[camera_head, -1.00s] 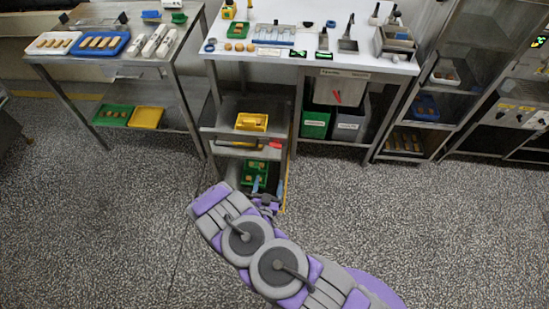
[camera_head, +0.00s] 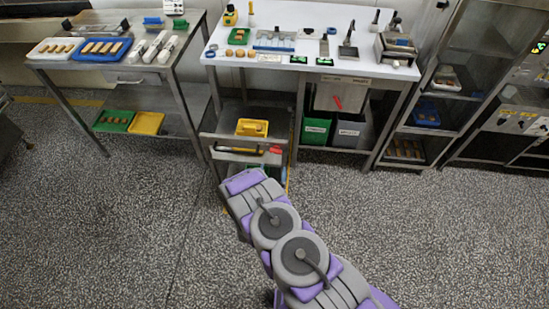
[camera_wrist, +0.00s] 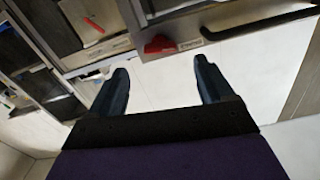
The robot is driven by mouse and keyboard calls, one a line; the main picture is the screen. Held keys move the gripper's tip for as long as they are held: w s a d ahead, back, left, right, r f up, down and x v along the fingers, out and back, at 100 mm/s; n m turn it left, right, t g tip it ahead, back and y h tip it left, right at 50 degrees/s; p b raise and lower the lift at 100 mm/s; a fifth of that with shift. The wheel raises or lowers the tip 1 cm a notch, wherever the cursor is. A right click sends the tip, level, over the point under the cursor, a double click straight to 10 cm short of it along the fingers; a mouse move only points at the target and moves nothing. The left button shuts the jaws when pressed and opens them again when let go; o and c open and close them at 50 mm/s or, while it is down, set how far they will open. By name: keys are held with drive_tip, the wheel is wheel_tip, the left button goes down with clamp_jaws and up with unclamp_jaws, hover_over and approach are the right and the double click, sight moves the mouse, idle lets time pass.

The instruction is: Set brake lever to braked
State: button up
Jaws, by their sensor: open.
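A small red lever (camera_head: 276,150) sits at the right front of a steel cart (camera_head: 222,137) under the white-topped bench. In the wrist view the red lever (camera_wrist: 158,44) is on the cart edge beside a small label too blurred to read. My gripper (camera_wrist: 160,67) is open, its two dark fingers apart and empty. The red lever appears beyond the gap between the fingertips, with no contact visible. In the head view my arm hides the gripper.
A dark handle bar (camera_wrist: 258,27) runs along the cart edge right of the lever. Another red part (camera_head: 337,102) is on the bench's steel front panel, above a green bin (camera_head: 316,130) and a grey bin (camera_head: 350,133). A yellow tray (camera_head: 252,127) sits on the cart. Speckled floor is clear around.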

sight(276, 150)
drive_tip(key=w+b, duration=0.1)
drive_tip(key=w, duration=0.6)
drive_tip(key=shift+w+d, duration=0.15)
drive_tip(key=shift+w, duration=0.1)
